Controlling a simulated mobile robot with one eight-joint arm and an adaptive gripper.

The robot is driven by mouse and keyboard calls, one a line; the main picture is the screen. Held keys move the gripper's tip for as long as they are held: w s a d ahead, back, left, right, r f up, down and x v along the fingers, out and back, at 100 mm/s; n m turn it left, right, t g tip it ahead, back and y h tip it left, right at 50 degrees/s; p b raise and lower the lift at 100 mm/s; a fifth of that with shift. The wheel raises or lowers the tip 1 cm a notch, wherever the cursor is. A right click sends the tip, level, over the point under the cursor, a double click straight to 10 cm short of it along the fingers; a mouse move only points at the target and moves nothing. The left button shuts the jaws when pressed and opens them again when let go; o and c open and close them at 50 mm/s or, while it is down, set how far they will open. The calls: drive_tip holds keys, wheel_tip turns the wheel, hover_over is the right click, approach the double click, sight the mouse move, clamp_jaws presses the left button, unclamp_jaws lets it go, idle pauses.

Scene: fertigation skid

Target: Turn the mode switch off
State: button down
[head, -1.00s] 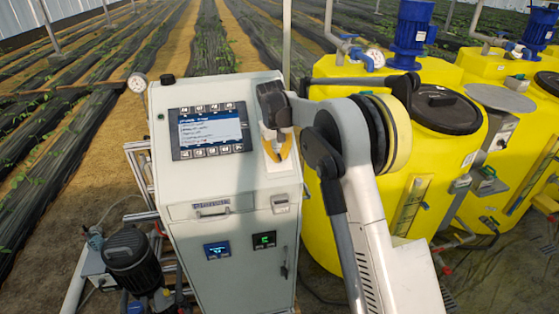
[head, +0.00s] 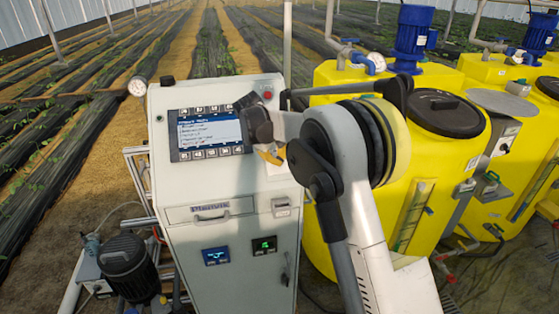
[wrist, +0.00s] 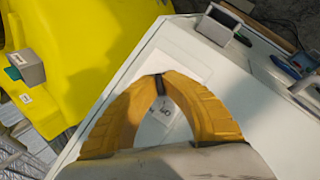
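My gripper (head: 270,156) is over the right part of the sloped top of the white control cabinet (head: 180,102), to the right of the display. In the wrist view its two yellow fingers (wrist: 160,80) arch together and their tips nearly meet. A narrow dark piece shows between the tips; I cannot tell whether it is the mode switch or finger pads. A pale plate with small dark marks (wrist: 165,110) lies on the panel behind the fingers. The mode switch itself is not clearly visible and may be hidden by my gripper.
A red button (head: 267,95) is near the panel's upper right. Yellow tanks (head: 340,95) stand close on the right.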

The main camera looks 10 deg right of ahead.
idle(0.3)
drive_tip(key=c, duration=1.6)
unclamp_jaws()
drive_tip(key=shift+o, duration=0.2)
drive_tip(key=v, duration=1.2)
